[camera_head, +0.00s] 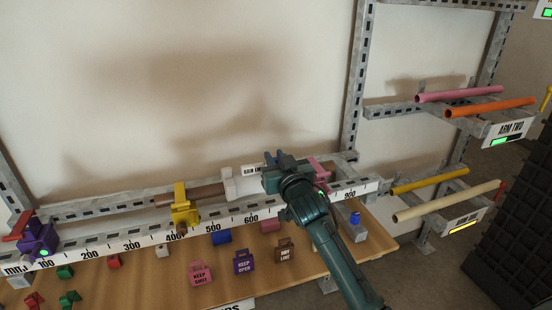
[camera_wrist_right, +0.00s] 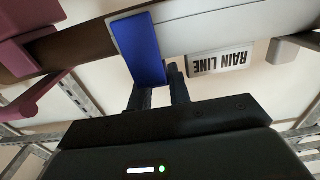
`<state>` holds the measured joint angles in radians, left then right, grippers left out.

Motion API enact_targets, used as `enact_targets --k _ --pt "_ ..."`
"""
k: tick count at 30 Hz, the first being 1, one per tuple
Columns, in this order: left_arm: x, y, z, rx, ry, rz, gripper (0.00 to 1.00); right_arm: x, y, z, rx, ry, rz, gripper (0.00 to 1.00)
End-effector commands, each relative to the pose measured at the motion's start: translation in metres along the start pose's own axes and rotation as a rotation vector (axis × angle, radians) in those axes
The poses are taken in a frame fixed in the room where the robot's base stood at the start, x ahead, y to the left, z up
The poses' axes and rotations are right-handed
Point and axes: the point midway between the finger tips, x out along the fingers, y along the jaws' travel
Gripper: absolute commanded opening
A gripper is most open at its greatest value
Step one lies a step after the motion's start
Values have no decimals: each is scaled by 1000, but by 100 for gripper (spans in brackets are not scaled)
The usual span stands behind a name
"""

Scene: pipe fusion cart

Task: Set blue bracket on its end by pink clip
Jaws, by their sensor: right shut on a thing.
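My right gripper (camera_head: 276,160) is at the rail, right of the middle in the head view, its arm coming up from below. In the wrist view its two dark fingers (camera_wrist_right: 160,90) are shut on the blue bracket (camera_wrist_right: 138,48), a flat blue plate that stands in front of a white fitting and the dark pipe. Whether the bracket touches them I cannot tell. The pink clip (camera_head: 320,168) is just right of the gripper in the head view, partly hidden; it also shows at the left in the wrist view (camera_wrist_right: 38,98), apart from the bracket. My left gripper is not in view.
Pink, purple and brown tags and small blocks lie on the wooden shelf (camera_head: 140,285) below. Coloured pipes rest on racks at right.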

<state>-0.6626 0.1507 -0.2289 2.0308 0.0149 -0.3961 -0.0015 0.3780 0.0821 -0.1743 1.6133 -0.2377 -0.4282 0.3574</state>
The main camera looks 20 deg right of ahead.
Motion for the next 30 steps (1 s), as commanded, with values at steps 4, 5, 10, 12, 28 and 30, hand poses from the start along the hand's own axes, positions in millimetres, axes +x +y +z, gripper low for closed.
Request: enact_targets --k 4,5,10,12,28,30 --pt "0 0 1 4 -1 1 76 0 0 1 0 0 0 0" --pt "0 0 1 5 -1 2 76 0 0 2 0 0 0 0" --pt "0 -1 1 9 -2 3 76 0 0 2 0 0 0 0" --pt "0 -1 1 9 -2 3 76 0 0 2 0 -1 0 0" --pt "-1 1 1 3 -1 3 76 0 0 2 0 0 0 44" --pt "-1 1 1 1 -1 3 76 0 0 2 0 -1 0 44"
